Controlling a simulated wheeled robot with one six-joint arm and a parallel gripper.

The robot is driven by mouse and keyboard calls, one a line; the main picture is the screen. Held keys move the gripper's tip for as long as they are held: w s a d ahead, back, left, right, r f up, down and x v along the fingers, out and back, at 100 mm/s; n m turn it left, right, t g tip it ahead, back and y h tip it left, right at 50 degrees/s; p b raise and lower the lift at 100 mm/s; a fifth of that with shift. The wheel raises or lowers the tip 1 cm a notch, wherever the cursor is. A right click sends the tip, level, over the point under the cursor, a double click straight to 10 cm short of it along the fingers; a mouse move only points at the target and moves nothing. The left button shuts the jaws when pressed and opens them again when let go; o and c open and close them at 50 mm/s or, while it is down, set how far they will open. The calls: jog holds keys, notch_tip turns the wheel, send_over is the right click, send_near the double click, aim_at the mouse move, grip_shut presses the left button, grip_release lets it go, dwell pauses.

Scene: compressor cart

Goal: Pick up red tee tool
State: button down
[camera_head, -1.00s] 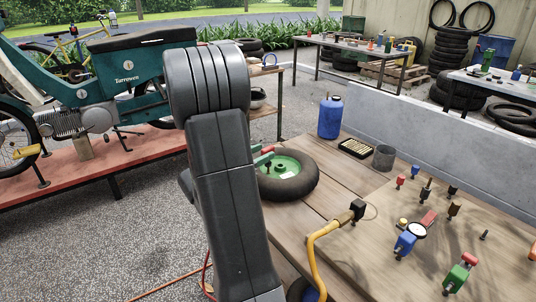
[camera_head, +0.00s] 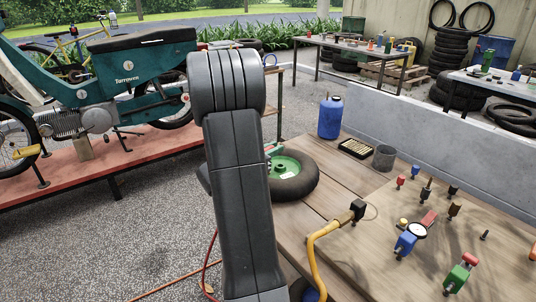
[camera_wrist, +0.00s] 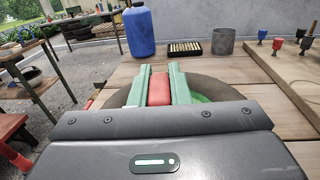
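My gripper (camera_wrist: 158,88) has two green fingers, seen in the wrist view. A red block-like part, which looks like the handle of the red tee tool (camera_wrist: 159,89), fills the space between them, with a finger against each side. The rest of the tool is hidden. Behind and below the fingers is a black tyre with a green hub (camera_head: 290,165), lying flat on the wooden bench. In the head view my arm hides most of the gripper; only a bit of green finger (camera_head: 272,150) shows above the wheel.
A blue bottle (camera_head: 330,117), a black tray (camera_head: 356,148) and a grey cup (camera_head: 384,158) stand behind the wheel. A yellow hose (camera_head: 318,250) curves at the bench front. A board (camera_head: 465,220) at right carries several small fittings and a gauge. A concrete wall (camera_head: 440,130) edges the bench.

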aim_at(272, 145)
notch_tip(272, 145, up, 15)
jog(key=p, duration=0.5)
dwell(0.4)
